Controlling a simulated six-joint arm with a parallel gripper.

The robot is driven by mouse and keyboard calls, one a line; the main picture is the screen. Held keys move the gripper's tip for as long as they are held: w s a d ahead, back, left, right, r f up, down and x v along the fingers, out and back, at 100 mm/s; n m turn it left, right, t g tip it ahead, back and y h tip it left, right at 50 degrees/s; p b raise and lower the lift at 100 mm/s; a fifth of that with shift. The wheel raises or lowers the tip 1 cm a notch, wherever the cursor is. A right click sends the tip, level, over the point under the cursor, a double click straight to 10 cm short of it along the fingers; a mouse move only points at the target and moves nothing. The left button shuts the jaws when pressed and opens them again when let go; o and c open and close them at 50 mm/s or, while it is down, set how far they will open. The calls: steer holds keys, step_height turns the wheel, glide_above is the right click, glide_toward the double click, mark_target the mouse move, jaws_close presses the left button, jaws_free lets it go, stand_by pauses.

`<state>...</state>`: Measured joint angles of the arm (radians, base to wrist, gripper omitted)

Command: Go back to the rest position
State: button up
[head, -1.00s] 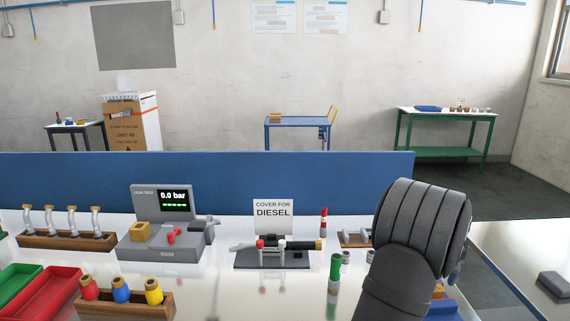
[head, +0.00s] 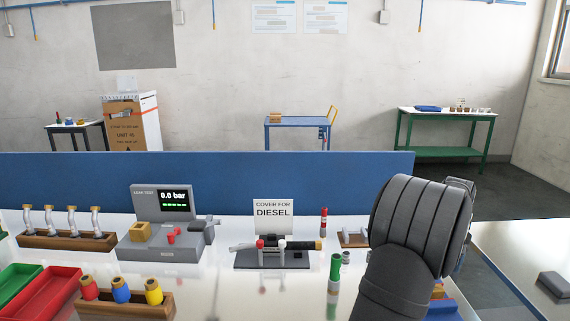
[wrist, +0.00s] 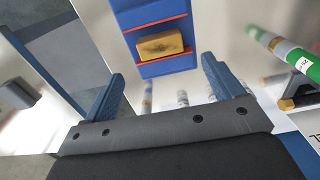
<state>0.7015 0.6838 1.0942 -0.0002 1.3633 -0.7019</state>
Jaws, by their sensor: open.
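My gripper (wrist: 163,70) is open in the wrist view, its two blue fingers wide apart with nothing between them. It hangs above the bench. A blue holder with orange lines (wrist: 152,14) and a brass-coloured block (wrist: 160,45) on it lie beyond the fingertips. In the head view my dark arm rises at the right and hides most of the gripper and part of the blue holder (head: 441,309).
A green-topped tube (head: 335,267) stands just left of my arm. A black fixture (head: 272,260) sits before the "COVER FOR DIESEL" sign (head: 273,220).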

step_height(320, 180, down, 8)
steer(key=shift+f, duration=0.25)
step_height(320, 180, up, 4)
steer(key=shift+r, duration=0.2)
steer(key=s+d+r, duration=0.4)
steer(key=s+r, duration=0.3)
steer(key=s, duration=0.4)
steer(key=w+a+f, duration=0.4)
steer(key=w+a, duration=0.2)
steer(key=a, duration=0.1)
steer(key=w+a+f, duration=0.5)
steer(key=w+a, duration=0.1)
steer(key=w, duration=0.1)
steer(key=w+a+f, duration=0.4)
steer(key=w+a, duration=0.2)
steer(key=a, duration=0.1)
steer(key=shift+w+a+f, duration=0.25)
steer(key=shift+w+a, duration=0.05)
steer(key=shift+w, duration=0.05)
steer(key=shift+f, duration=0.55)
